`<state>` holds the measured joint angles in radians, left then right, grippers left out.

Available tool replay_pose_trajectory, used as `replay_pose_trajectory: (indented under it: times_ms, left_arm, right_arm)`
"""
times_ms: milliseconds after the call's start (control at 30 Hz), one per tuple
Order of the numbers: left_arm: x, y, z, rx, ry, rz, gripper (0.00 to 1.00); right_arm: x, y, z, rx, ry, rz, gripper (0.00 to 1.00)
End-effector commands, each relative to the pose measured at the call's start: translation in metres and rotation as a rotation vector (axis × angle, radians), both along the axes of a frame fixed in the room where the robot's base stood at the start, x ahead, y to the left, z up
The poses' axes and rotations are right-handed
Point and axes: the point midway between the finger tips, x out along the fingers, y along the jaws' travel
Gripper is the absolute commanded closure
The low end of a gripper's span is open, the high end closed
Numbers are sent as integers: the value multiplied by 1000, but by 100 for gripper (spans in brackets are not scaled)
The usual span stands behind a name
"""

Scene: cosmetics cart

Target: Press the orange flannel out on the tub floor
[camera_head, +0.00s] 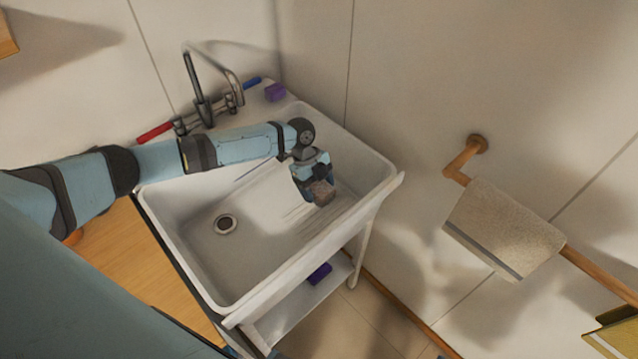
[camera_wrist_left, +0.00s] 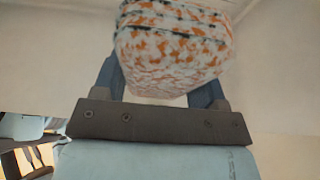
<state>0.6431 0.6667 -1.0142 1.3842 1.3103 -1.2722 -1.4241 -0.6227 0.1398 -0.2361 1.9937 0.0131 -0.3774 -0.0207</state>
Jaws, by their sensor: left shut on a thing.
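The flannel (camera_wrist_left: 172,50) fills the top of the left wrist view as a thick folded bundle, white with orange speckles and dark edges. My left gripper (camera_wrist_left: 165,80) is shut on it. In the head view my left gripper (camera_head: 313,180) points down inside the white tub (camera_head: 195,277), over its right part, with a small brownish bit of the flannel (camera_head: 321,193) at its fingertips. I cannot tell whether the flannel touches the tub floor (camera_head: 265,225). My right gripper is not in view.
A tap (camera_head: 202,95) stands at the tub's back edge, with red (camera_head: 155,132), blue (camera_head: 252,83) and purple (camera_head: 275,92) items near it. The drain (camera_head: 226,224) lies left of my gripper. A towel (camera_head: 505,228) hangs on a wall rail. The tub's front floor is clear.

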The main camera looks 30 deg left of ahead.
Motion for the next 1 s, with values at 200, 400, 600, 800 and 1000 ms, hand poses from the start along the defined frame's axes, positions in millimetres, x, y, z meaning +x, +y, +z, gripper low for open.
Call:
replay_pose_trajectory:
  times_ms: [200, 400, 600, 800, 1000]
  left_arm:
    - [0, 0, -28, 1, 0, 1, 53]
    - [0, 0, -52, 1, 0, 2, 53]
    - [0, 0, -76, 1, 0, 1, 53]
    - [1, 0, -100, 0, 0, 2, 53]
    - [0, 0, -114, 0, -1, 1, 53]
  right_arm:
    - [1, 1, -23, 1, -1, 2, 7]
    - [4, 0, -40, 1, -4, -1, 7]
    - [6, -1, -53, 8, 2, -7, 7]
    - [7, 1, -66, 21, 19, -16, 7]
    - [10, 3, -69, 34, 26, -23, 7]
